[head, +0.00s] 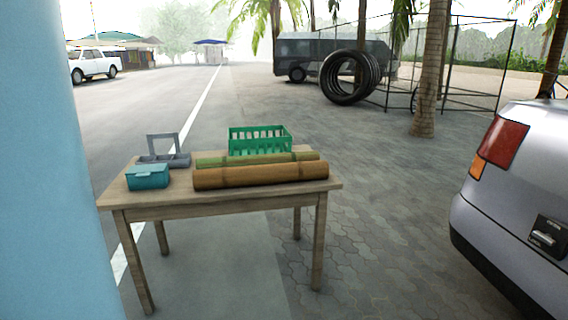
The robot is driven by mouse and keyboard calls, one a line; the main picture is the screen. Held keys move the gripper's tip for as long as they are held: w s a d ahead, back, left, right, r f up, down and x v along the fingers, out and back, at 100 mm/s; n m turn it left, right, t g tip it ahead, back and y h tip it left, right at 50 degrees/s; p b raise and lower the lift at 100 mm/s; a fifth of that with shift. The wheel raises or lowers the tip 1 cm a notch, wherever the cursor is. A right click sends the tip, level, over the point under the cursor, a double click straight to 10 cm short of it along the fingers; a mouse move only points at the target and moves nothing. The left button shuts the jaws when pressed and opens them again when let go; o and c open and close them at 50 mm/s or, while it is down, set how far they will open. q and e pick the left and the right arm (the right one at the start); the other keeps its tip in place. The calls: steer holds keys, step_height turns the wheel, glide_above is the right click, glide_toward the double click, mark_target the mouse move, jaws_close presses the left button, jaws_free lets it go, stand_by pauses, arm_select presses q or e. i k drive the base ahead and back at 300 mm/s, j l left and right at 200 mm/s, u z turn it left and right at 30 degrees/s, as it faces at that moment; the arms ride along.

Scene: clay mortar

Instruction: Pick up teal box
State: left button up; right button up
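The teal box (148,177) sits on the left front part of a wooden table (222,198), close to the table's left edge. It looks small and closed, with a small latch-like mark on its front. Nothing is touching it from above. Neither of my grippers shows in the head view.
A grey caddy with a handle (166,158) stands just behind the box. A silver car (515,200) stands at right. Paving between table and car is clear.

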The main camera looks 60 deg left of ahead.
mark_target(160, 180)
steer(key=u, duration=2.8)
steer(key=i+j, duration=0.1)
steer(key=i, duration=0.7)
steer(key=i+j+u, duration=0.1)
steer(key=i, duration=0.75)
